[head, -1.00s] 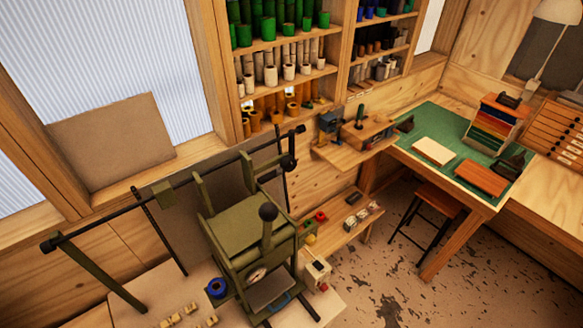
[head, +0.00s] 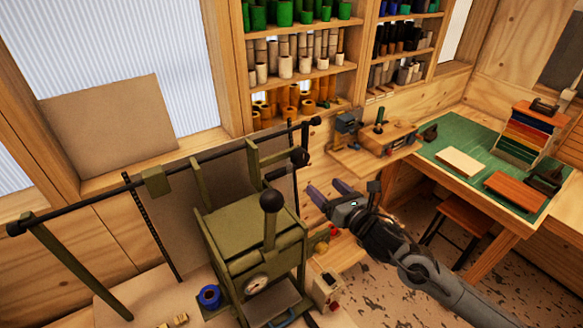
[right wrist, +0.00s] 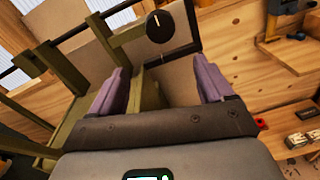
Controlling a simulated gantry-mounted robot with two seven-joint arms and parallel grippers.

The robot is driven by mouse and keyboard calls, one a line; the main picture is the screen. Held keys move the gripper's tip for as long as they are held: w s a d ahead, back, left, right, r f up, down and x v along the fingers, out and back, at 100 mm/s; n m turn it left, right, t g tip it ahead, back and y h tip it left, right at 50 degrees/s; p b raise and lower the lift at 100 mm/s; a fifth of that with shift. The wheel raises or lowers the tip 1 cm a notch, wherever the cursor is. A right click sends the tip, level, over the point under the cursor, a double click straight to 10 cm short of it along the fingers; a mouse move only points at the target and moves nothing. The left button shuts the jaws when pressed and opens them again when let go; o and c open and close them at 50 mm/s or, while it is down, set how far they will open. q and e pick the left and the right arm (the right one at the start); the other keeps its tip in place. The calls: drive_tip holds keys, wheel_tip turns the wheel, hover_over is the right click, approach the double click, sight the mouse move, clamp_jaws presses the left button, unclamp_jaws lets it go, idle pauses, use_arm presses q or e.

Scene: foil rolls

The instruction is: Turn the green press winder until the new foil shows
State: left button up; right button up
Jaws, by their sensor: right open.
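The olive-green press (head: 250,230) stands at the lower middle of the head view, with a black ball-topped lever (head: 271,202) at its front. A dark round winder knob (head: 300,157) sits at the press's upper right; in the right wrist view it is a black disc (right wrist: 174,30) with a pale mark. My right gripper (head: 330,192) is open and empty, to the right of the press and below the knob. In the right wrist view its purple fingers (right wrist: 160,82) are apart, with the knob beyond them, untouched. I cannot make out foil on the press. My left gripper is out of view.
A long dark bar (head: 185,168) runs above the press. A blue roll (head: 209,296) lies on the bench beside it. Shelves (head: 300,80) of coloured rolls stand behind. A small wooden shelf (head: 365,160) and a green-topped table (head: 450,140) are to the right.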

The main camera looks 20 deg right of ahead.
sight(303, 159)
drive_tip(key=w, duration=0.3)
drive_tip(key=w+a+r+n+p, duration=0.1)
drive_tip(key=w, duration=0.3)
drive_tip(key=w+n+p, duration=0.1)
drive_tip(key=w, duration=0.2)
drive_tip(key=shift+w+a+r+t+y, duration=0.15)
drive_tip(key=shift+a+r+t+y, duration=0.15)
drive_tip(key=shift+a+r+y, duration=0.1)
drive_tip(key=shift+x, duration=0.85)
drive_tip(key=shift+f, duration=0.15)
drive_tip(key=c, duration=1)
